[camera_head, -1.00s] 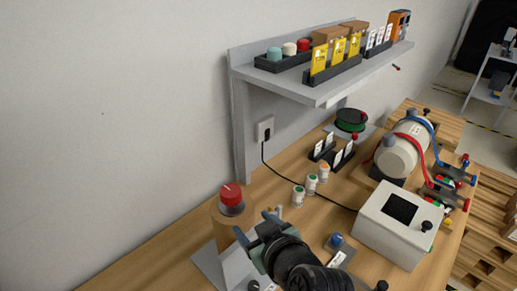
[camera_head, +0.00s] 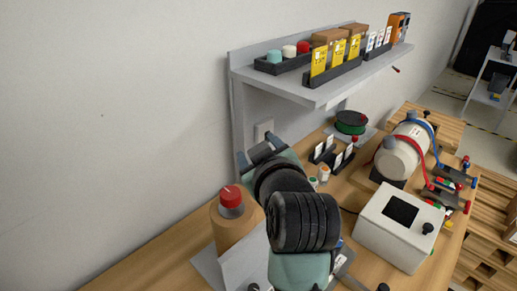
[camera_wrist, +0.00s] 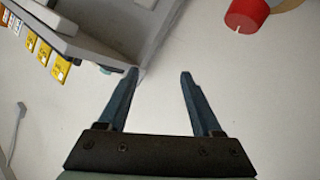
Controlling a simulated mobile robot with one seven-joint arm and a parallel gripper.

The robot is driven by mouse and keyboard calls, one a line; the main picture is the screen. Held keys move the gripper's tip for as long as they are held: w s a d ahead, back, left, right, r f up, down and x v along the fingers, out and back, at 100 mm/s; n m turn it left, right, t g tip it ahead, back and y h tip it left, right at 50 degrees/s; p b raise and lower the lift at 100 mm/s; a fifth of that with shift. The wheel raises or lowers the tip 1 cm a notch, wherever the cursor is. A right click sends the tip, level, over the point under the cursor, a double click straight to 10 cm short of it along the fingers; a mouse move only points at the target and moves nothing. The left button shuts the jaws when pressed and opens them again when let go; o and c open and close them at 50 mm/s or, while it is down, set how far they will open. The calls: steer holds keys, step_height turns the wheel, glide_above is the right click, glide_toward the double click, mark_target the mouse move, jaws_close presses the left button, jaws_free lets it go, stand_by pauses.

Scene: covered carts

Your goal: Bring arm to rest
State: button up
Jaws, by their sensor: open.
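My gripper (camera_wrist: 160,73) is open and empty in the wrist view, its two blue-grey fingers spread apart with pale wall behind them. In the head view my arm rises from the bottom centre toward the wall under the shelf. A red-topped knob (camera_head: 231,196) on a brown cylinder (camera_head: 234,226) stands just left of my arm. A red cap also shows at the top right of the wrist view (camera_wrist: 247,12).
A grey wall shelf (camera_head: 315,94) with yellow cards and boxes overhangs the table. A white box with a dark screen (camera_head: 398,223), a cylindrical machine with hoses (camera_head: 402,153) and a green spool (camera_head: 350,123) stand to the right. Open wall space lies left.

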steer(key=s+r+m+t+h, duration=0.1)
steer(key=s+r+m+t, duration=0.15)
steer(key=r, duration=0.65)
steer(key=s+r+m+t, duration=0.1)
steer(key=s+r+t, duration=0.25)
steer(key=r, duration=0.65)
steer(key=s+a+r+m+t+h, duration=0.1)
steer(key=s+r+m+t, duration=0.2)
steer(key=s+r+t, duration=0.4)
steer(key=s+r, duration=0.5)
steer(key=r, duration=0.2)
steer(key=shift+m+h, duration=0.3)
steer(key=shift+m, duration=0.05)
steer(key=shift+s, duration=0.1)
